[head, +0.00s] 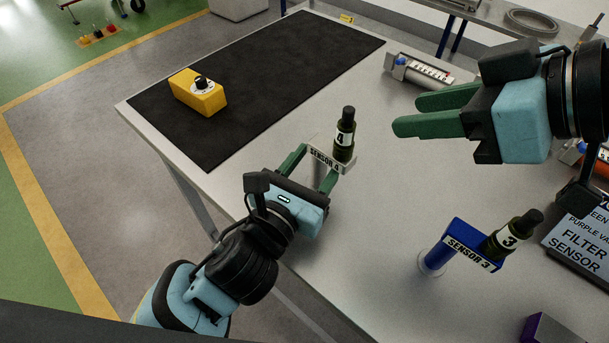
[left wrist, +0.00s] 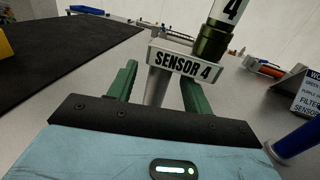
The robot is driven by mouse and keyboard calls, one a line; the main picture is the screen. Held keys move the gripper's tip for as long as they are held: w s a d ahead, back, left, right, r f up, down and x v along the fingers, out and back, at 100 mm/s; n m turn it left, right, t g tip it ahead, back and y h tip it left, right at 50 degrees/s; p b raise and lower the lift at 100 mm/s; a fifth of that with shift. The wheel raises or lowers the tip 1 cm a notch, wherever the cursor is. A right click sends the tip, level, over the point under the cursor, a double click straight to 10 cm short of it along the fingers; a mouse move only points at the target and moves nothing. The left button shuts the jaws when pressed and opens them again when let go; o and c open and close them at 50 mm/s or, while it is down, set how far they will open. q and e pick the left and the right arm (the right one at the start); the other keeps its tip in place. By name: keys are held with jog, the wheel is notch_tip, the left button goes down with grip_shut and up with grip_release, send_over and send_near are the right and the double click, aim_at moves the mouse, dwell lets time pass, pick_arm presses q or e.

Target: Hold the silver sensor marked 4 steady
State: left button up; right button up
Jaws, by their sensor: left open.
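The sensor marked 4 (head: 344,136) is an olive cylinder with a black top and a white band, standing upright in a silver holder labelled SENSOR 4 (head: 325,157). In the left wrist view the sensor (left wrist: 213,40) is cut off at the top, and the holder's label (left wrist: 186,66) faces me above a silver post (left wrist: 156,86). My left gripper (head: 314,168) is open, its green fingers on either side of the post below the label; contact cannot be told. My right gripper (head: 408,115) is open and empty, in the air to the right of the sensor.
A blue holder labelled SENSOR 3 (head: 462,247) carries sensor 3 (head: 507,238) at the front right. A sign (head: 580,243) lies beyond it, and a purple block (head: 548,330) is nearer. A yellow box with a knob (head: 197,93) sits on the black mat (head: 270,60).

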pick_arm(q)
jog(key=shift+x, duration=1.85)
jog(key=c, duration=1)
grip_shut()
pick_arm(e)
jog(key=shift+o, duration=1.3)
notch_tip(320, 180, up, 3)
jog(key=n+g+h, duration=0.5)
jog(key=n+h, duration=0.1)
jog(key=n, duration=0.6)
send_over(349, 109)
jog(key=d, duration=0.1)
jog(key=shift+w+f, duration=0.2)
pick_arm(q)
jog(key=shift+a, duration=0.1)
pick_arm(e)
jog(key=r+n+h, duration=0.1)
jog(key=n, duration=0.1)
jog(key=a+r+n+g+h, duration=0.1)
jog(key=shift+s+a+n, duration=0.15)
jog(key=shift+s+n, duration=0.05)
jog(key=shift+n, duration=0.2)
jog(key=shift+f, duration=0.1)
jog(key=shift+f, duration=6)
